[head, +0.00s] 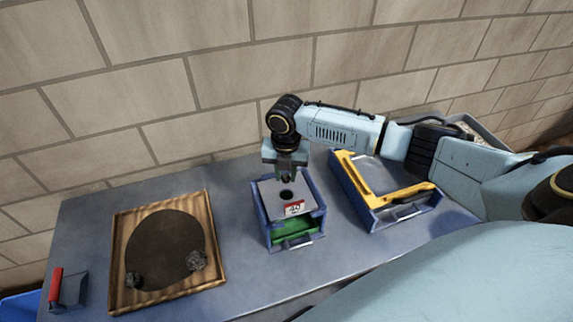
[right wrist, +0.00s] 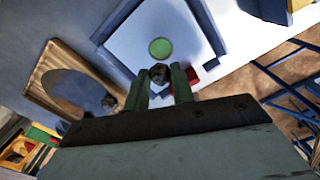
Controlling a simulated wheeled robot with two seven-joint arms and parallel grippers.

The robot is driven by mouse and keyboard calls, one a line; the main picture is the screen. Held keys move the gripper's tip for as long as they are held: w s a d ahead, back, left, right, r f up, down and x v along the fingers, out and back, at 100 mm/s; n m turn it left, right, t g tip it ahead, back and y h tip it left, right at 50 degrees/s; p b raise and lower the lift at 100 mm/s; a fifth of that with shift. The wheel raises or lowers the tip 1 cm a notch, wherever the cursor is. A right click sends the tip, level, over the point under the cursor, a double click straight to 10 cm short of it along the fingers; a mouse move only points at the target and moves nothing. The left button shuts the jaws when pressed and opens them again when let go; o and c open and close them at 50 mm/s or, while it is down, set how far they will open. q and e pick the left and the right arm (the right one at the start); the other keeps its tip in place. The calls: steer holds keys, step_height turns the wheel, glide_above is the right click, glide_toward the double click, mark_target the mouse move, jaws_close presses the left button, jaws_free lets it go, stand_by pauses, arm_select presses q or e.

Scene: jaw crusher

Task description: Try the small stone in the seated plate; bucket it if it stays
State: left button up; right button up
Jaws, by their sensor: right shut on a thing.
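My right gripper (head: 289,179) points down over the back part of the grey plate (head: 283,206), which lies in a blue box (head: 268,236). In the right wrist view its two fingers (right wrist: 162,86) are shut on a small dark stone (right wrist: 159,72). The stone is hidden in the head view. The plate has one round hole, dark in the head view and green in the right wrist view (right wrist: 160,47), and a red and white label reading 40. The stone appears beside the hole, above the plate; its exact height is unclear. My left gripper is not in view.
Right of the plate stands another blue box (head: 366,217) with a yellow frame (head: 365,181). A red-handled tool (head: 55,286) lies far left. A blue container (head: 18,306) shows below.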

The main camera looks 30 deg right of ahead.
mark_target(287, 175)
steer(key=shift+d+n, duration=0.1)
steer(key=shift+n, duration=0.2)
steer(key=shift+p, duration=0.3)
steer(key=shift+f+b, duration=1.95)
steer(key=shift+f, duration=1)
steer(key=o, duration=1)
steer(key=shift+o, duration=0.2)
step_height(287, 175, up, 14)
steer(key=shift+f, duration=0.25)
